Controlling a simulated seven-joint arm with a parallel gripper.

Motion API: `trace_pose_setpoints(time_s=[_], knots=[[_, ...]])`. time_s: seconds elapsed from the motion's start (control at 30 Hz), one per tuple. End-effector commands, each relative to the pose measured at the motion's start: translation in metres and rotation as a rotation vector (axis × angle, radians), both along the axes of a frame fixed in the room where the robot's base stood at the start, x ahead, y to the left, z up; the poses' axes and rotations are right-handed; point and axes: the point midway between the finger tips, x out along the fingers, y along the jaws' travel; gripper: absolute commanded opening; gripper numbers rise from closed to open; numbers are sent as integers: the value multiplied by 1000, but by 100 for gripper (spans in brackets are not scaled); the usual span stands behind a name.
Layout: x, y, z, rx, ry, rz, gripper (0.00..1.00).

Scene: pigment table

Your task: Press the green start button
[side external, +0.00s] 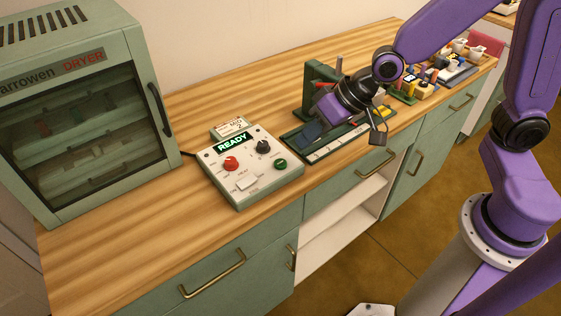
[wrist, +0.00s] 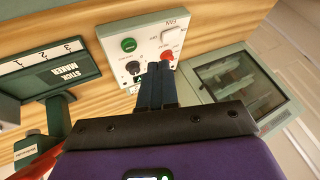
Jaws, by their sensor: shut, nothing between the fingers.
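The control box (side external: 255,190) is a pale panel on the wooden worktop, and its display (side external: 233,143) reads READY. The green button (side external: 281,164) is round and sits at the box's right side. It also shows in the wrist view (wrist: 129,45), uncovered. My gripper (side external: 305,138) is shut and empty, above the worktop to the right of the box and apart from the button. In the wrist view, my dark fingers (wrist: 159,66) point toward the box and hide part of it, including most of the display.
The panel also has a red knob (side external: 231,163), a black knob (side external: 263,146) and a white switch (side external: 247,182). A dryer cabinet (side external: 80,110) stands left. The green stick maker (side external: 320,85) stands close to my gripper. The worktop (side external: 120,260) before the dryer is clear.

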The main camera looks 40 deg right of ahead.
Motion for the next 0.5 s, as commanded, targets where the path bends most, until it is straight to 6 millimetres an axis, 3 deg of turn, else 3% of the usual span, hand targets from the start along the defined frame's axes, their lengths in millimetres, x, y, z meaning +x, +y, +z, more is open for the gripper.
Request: trace_pose_setpoints(time_s=[0.1,0.2,0.33,0.5], knots=[[36,2,-5,83,-32,-138,0],[58,1,-7,136,-56,-220,0],[73,-1,-8,175,-77,-276,0],[78,-2,-8,189,-84,-295,0]])
